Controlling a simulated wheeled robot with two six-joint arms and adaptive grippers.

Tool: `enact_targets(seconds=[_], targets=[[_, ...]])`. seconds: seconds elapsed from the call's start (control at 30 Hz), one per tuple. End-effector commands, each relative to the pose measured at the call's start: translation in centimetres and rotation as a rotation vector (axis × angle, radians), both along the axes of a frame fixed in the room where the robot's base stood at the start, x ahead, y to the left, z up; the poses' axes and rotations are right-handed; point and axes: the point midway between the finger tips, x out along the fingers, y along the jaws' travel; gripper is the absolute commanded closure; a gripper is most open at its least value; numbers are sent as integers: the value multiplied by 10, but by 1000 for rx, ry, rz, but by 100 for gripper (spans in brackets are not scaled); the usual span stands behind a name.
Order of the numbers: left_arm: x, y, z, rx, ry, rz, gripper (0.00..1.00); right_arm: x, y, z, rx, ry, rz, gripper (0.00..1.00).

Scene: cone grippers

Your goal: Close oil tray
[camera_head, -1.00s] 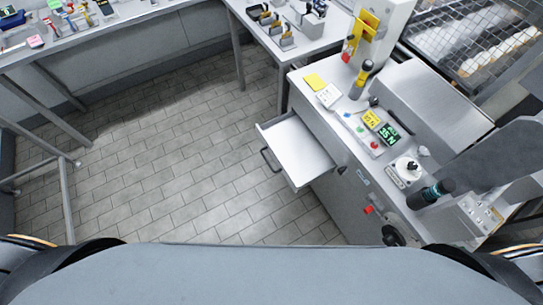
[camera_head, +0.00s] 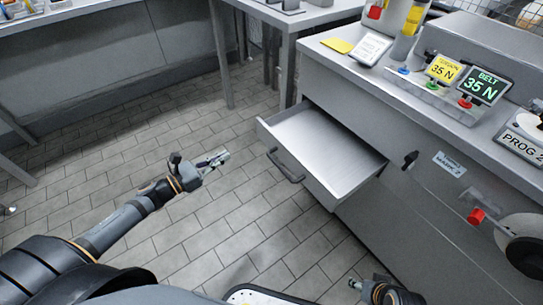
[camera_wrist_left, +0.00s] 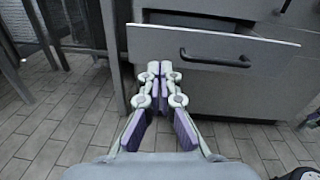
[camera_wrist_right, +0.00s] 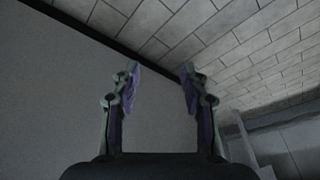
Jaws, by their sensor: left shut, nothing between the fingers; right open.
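The oil tray (camera_head: 318,148) is a grey metal drawer, pulled out of the front of the machine cabinet (camera_head: 420,165). It looks empty, and its dark handle (camera_head: 285,167) is on its front panel. In the left wrist view the tray's front panel (camera_wrist_left: 270,52) and handle (camera_wrist_left: 215,60) lie ahead. My left gripper (camera_head: 222,157) is shut and empty, to the left of the tray and apart from it. In its wrist view its fingertips (camera_wrist_left: 153,68) point at the panel, left of the handle. My right gripper (camera_head: 353,284) is low by the cabinet; its wrist view shows its fingers (camera_wrist_right: 157,72) apart and empty.
A red knob (camera_head: 477,216) and a black handle (camera_head: 410,159) stick out from the cabinet front. Force displays (camera_head: 484,84) and a yellow pad (camera_head: 338,45) are on its top. A table (camera_head: 290,22) stands behind. The tiled floor (camera_head: 120,165) at left is clear.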

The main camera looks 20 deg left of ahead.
Motion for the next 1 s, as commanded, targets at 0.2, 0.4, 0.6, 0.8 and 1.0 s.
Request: enact_targets(seconds=[0.2, 0.4, 0.6, 0.8, 1.0], targets=[[-5, -15, 4, 68, -76, -59, 100, 1, 3, 4, 6, -10, 5, 56], [8, -24, -2, 64, -77, -58, 100, 2, 7, -17, 29, -76, -3, 56], [21, -34, 3, 63, -75, -56, 100, 34, 7, -3, 39, -244, -18, 56], [28, -39, 3, 63, -74, -56, 100, 70, 4, 22, 31, -411, -27, 56], [36, -44, 3, 62, -74, -52, 100, 102, 2, 53, 26, -581, -36, 56]])
